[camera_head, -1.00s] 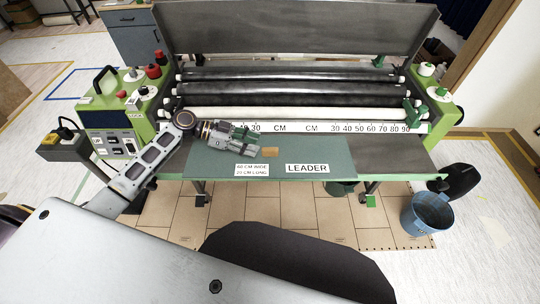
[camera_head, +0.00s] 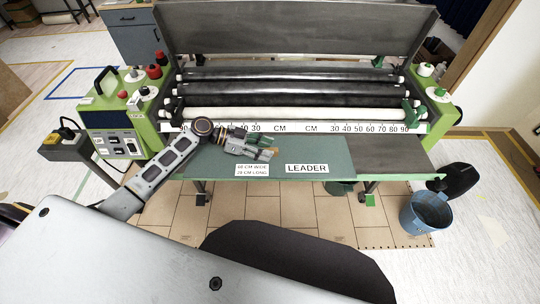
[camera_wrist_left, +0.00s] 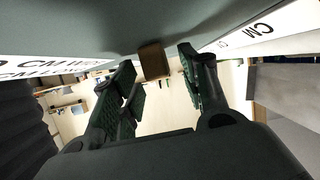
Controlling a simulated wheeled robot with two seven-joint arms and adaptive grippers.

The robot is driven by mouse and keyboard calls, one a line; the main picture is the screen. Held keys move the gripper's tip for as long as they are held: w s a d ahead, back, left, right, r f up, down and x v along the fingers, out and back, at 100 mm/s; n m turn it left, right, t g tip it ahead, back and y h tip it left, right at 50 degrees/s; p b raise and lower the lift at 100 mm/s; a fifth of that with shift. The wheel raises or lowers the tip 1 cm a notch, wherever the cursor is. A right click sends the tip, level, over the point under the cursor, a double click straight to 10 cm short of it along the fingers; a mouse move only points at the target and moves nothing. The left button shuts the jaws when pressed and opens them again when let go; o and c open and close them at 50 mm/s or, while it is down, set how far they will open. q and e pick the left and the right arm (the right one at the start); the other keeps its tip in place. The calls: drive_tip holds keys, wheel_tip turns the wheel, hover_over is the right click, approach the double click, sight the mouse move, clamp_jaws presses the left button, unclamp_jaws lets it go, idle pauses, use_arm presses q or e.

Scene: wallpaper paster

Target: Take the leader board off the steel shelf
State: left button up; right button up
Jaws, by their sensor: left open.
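The leader board (camera_head: 322,154) is a flat green panel with a white LEADER label and a smaller size label. It lies on the steel shelf (camera_head: 385,155) at the front of the paster, its front edge along the shelf's front. A small brown tab (camera_wrist_left: 152,62) sits on the board. My left gripper (camera_head: 269,149) is open over the left-middle part of the board, and it partly hides the tab in the head view. In the left wrist view, the tab shows between the two open fingers (camera_wrist_left: 158,66), with no clear grip on it. My right gripper is not in view.
The paster's rollers (camera_head: 290,88) and a white centimetre scale (camera_head: 330,128) lie behind the board. Green end housings (camera_head: 440,105) stand at both sides. A blue bin (camera_head: 426,213) stands on the floor at right. The shelf right of the board is bare.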

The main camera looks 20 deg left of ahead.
use_arm(q)
clamp_jaws()
idle(0.3)
drive_tip(key=shift+r, duration=0.1)
wheel_tip(320, 180, up, 10)
idle(0.8)
idle(0.4)
